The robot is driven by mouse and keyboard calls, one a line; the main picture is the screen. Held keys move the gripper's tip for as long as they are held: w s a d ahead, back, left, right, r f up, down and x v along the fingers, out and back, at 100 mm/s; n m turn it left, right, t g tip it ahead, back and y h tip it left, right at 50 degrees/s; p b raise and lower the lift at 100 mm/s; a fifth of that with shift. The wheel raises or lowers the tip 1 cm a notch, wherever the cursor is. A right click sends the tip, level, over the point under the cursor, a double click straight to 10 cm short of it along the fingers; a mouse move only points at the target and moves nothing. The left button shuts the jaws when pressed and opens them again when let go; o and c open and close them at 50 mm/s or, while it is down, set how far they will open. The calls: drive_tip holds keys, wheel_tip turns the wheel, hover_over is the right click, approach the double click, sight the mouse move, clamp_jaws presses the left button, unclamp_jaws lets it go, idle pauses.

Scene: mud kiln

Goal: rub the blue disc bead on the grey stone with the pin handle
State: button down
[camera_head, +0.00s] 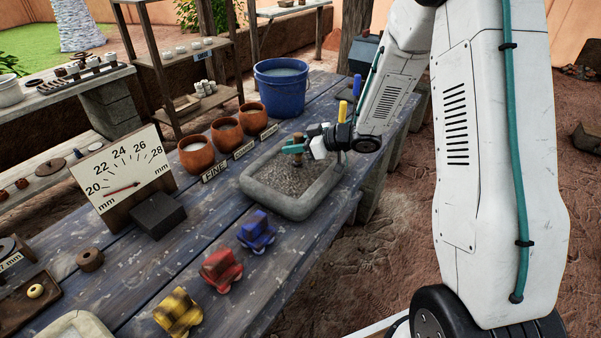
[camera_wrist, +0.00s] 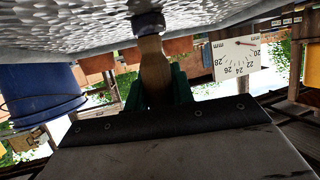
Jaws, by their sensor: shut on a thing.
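The grey stone (camera_head: 262,197) is a shallow, rounded block with a rough, grainy top, lying on the bench. It also fills the top of the upside-down wrist view (camera_wrist: 225,15). My gripper (camera_head: 293,148) is over its far part, with green fingers shut on the wooden pin handle (camera_wrist: 154,68). The handle's brown top (camera_head: 298,137) shows above the fingers in the head view. The blue disc bead (camera_wrist: 148,23) is at the handle's end, at the stone's surface; whether it touches is hard to tell. In the head view the bead cannot be made out.
Three terracotta pots (camera_head: 195,154) with labels and a blue bucket (camera_head: 281,88) stand behind the stone. Blue (camera_head: 256,232), red (camera_head: 221,270) and yellow (camera_head: 178,312) cloths lie in front. A millimetre dial board (camera_head: 122,172) and dark block (camera_head: 158,215) stand left.

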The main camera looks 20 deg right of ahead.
drive_tip(key=shift+w+d+f, duration=0.1)
drive_tip(key=shift+w+d, duration=0.5)
drive_tip(key=shift+d, duration=0.25)
drive_tip(key=shift+w+d+r, duration=0.1)
drive_tip(key=shift+w+d, duration=0.55)
drive_tip(key=shift+d, duration=0.25)
drive_tip(key=shift+w+d+f, duration=0.1)
drive_tip(key=shift+w+d, duration=0.5)
drive_tip(key=shift+d, duration=0.25)
drive_tip(key=shift+s+a, duration=0.55)
drive_tip(key=shift+a, duration=0.2)
drive_tip(key=shift+s+a, duration=0.5)
drive_tip(key=shift+a, duration=0.25)
drive_tip(key=shift+s+a, duration=1.1)
drive_tip(key=shift+a, duration=0.4)
drive_tip(key=shift+s+a, duration=1.1)
drive_tip(key=shift+a, duration=0.35)
drive_tip(key=shift+s+a, duration=1.1)
drive_tip(key=shift+a, duration=0.4)
wheel_tip(320, 180, up, 7)
drive_tip(key=shift+w+d+f, duration=0.1)
drive_tip(key=shift+f, duration=2.2)
